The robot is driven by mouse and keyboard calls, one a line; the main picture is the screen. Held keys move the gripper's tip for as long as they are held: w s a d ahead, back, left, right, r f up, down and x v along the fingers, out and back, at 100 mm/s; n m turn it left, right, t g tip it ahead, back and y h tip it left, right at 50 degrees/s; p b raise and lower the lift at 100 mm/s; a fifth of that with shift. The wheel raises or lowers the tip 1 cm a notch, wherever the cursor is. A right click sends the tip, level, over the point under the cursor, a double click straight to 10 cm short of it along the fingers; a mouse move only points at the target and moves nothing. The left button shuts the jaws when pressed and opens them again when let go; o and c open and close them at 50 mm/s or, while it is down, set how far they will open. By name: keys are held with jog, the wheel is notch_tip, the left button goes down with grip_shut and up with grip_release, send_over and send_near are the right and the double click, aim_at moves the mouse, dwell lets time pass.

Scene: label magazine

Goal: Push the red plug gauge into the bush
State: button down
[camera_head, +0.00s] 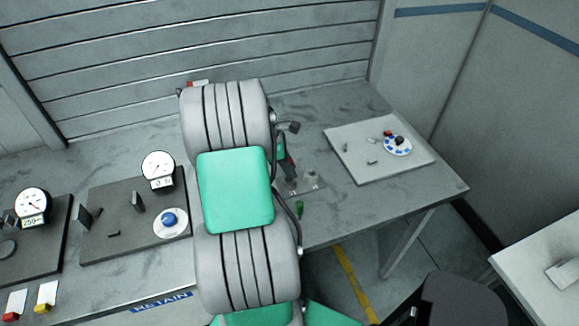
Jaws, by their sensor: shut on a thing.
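My arm fills the middle of the view and hides most of my gripper (283,162). Only a dark part of the gripper shows past the arm's right side, low over the bench. Just below is a grey plate (313,188) with a small light round part (310,175) that may be the bush. I cannot tell whether the gauge touches it. A small green piece (299,208) stands at the plate's near side.
A light board (365,171) at right carries a blue-dotted disc (398,149) and small red and dark parts. At left, dark boards carry dial gauges (158,166) (32,204) and a blue knob (169,219). Red and yellow tags lie front left. A wall stands behind the bench.

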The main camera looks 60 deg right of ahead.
jog(key=shift+f+b, duration=0.45)
jog(key=shift+f, duration=0.75)
jog(key=c, duration=1.2)
grip_release()
jog(key=shift+o, duration=0.2)
jog(key=v, duration=0.8)
jog(key=shift+b, duration=0.35)
jog(key=shift+f, duration=0.1)
